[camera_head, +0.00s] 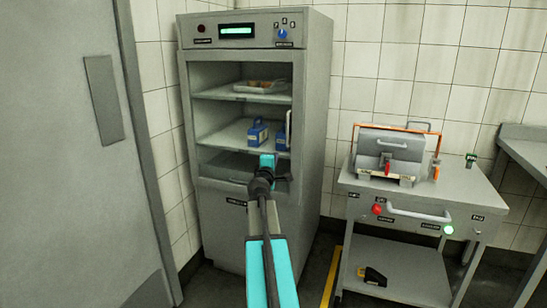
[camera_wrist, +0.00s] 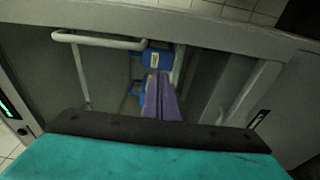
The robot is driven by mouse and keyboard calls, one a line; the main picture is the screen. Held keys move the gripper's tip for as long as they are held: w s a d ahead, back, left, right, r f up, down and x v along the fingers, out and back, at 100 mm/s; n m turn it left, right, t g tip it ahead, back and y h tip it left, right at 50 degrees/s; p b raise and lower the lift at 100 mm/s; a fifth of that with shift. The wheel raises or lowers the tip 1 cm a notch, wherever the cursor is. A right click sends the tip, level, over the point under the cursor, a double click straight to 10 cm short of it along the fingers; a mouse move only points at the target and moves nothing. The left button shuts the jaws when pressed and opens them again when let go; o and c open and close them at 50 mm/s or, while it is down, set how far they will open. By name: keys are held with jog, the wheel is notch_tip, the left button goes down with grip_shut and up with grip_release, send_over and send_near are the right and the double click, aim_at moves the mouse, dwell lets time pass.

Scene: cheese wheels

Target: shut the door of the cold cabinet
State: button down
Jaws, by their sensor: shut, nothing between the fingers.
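The cold cabinet (camera_head: 312,110) stands upright in the middle left of the head view, its shelves and contents visible through the front. A pale bar handle (camera_head: 288,128) is upright at the right side of the front; a pale bar handle also shows at upper left in the wrist view (camera_wrist: 100,42). I cannot make out the door panel clearly, nor how far it stands open. My gripper (camera_wrist: 161,97) is shut and empty, its purple fingers together in front of the cabinet, apart from the handle. In the head view my wrist hides the fingers.
Blue boxes (camera_head: 258,133) stand on the middle shelf, and a tray (camera_head: 261,87) lies above. A steel cart (camera_head: 452,190) with a hinged device stands at right. A large grey door (camera_head: 60,150) is at left. A yellow strip (camera_head: 332,278) lies between cabinet and cart.

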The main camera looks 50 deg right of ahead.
jog(key=s+p, duration=0.1)
jog(key=s, duration=0.7)
jog(key=shift+s, duration=0.2)
jog(key=shift+d, duration=0.1)
